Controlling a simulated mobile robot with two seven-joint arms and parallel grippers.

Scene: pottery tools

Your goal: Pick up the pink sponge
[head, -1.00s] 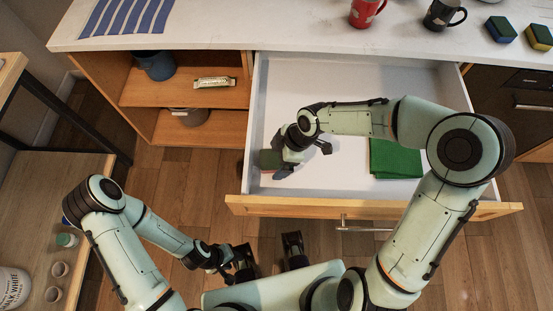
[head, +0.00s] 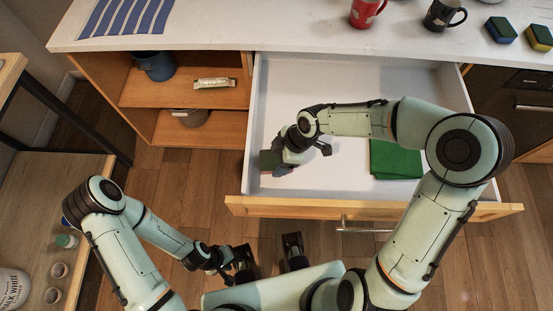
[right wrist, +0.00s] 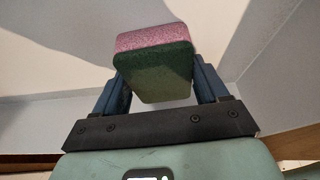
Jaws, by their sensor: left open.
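The pink sponge (right wrist: 150,45) has a pink layer and a dark green layer. In the right wrist view it sits between the two blue fingers of my right gripper (right wrist: 160,88), which touch its sides. My left gripper (head: 269,258) is open and empty, low in front of the drawer.
The open white drawer (head: 345,80) has a wooden front. A folded green cloth (head: 396,160) lies at its right. The counter above holds a red mug (head: 364,12), a black mug (head: 442,14) and two other sponges (head: 500,30). Open shelves stand left of the drawer.

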